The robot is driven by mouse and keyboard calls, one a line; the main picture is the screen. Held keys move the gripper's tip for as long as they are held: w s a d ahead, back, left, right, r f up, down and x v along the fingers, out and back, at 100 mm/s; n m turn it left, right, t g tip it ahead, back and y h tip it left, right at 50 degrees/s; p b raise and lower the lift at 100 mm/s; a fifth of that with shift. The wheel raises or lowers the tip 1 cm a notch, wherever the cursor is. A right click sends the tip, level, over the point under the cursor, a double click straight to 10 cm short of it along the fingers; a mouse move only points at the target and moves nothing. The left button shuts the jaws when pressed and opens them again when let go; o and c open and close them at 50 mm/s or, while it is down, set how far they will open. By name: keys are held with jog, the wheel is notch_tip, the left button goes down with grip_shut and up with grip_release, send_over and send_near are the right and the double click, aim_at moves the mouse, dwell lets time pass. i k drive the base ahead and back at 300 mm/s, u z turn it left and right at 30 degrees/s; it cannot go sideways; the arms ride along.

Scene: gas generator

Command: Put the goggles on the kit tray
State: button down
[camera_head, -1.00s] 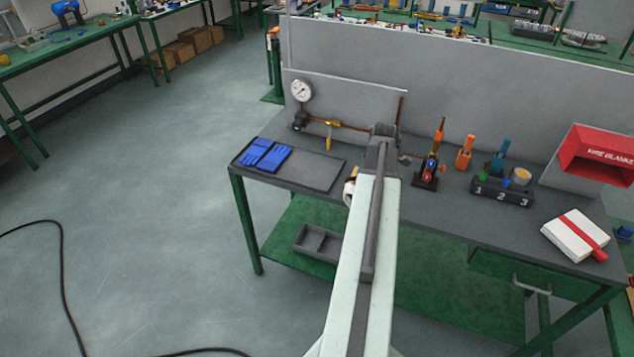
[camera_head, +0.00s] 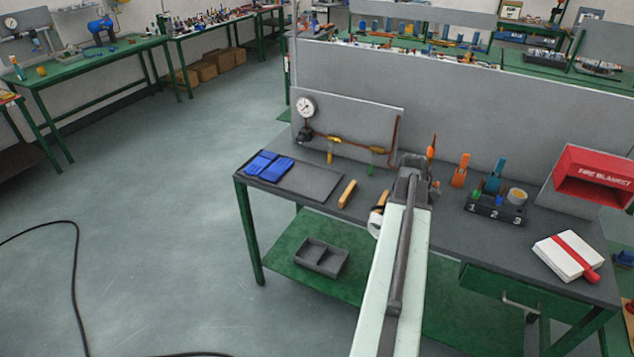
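I cannot make out any goggles in view. A flat dark grey tray (camera_head: 312,182) lies on the left part of the bench, with blue gloves (camera_head: 268,166) on its left end; it may be the kit tray. My arm reaches from the bottom of the picture over the bench and ends in a dark joint (camera_head: 411,168). My gripper's fingers are hidden behind the arm, so whether they are open or hold anything does not show. A partly hidden white and orange piece shows beside the arm's left edge; I cannot tell what it is.
An orange-tan bar (camera_head: 347,194) lies right of the flat tray. A gauge panel (camera_head: 360,127) stands behind. A numbered block (camera_head: 495,208), white pack (camera_head: 567,256) and red fire-blanket box (camera_head: 597,178) are at right. A grey compartment tray (camera_head: 321,257) sits on the lower shelf.

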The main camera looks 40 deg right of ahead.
aim_at(312, 181)
jog(key=i, duration=1.15)
jog(key=u, duration=0.15)
